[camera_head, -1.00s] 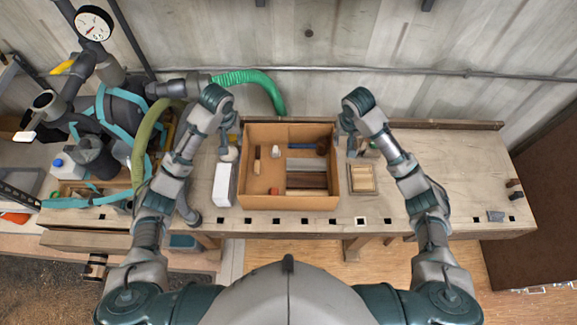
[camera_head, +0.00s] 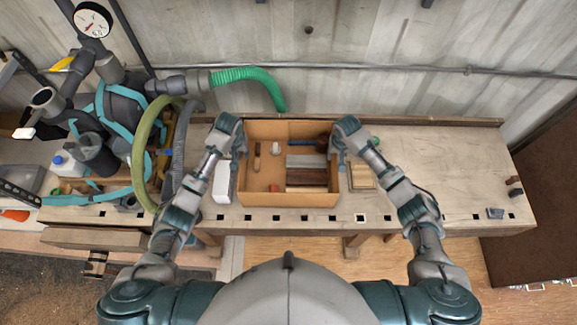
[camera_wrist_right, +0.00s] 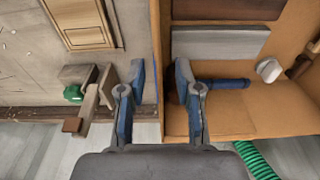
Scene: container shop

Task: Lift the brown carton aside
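The brown carton (camera_head: 289,201) stands on the workbench, open at the top. It holds a blue-handled hammer, wooden and grey blocks, a small white piece, a red piece and a wooden-handled tool. My left gripper (camera_head: 241,152) is at the carton's left wall; its fingers are too small to read. My right gripper (camera_head: 341,155) is at the right wall. In the right wrist view, the fingers of my right gripper (camera_wrist_right: 160,80) are apart, one outside and one inside the carton wall (camera_wrist_right: 164,55). A gap shows between the fingers and the wall.
A white box (camera_head: 222,183) lies close to the carton's left side. A wooden frame (camera_head: 362,177) lies close to its right, with a green-ended tool (camera_wrist_right: 75,93) nearby. The workbench (camera_head: 450,175) is mostly clear on the right. Hoses and machinery crowd the left.

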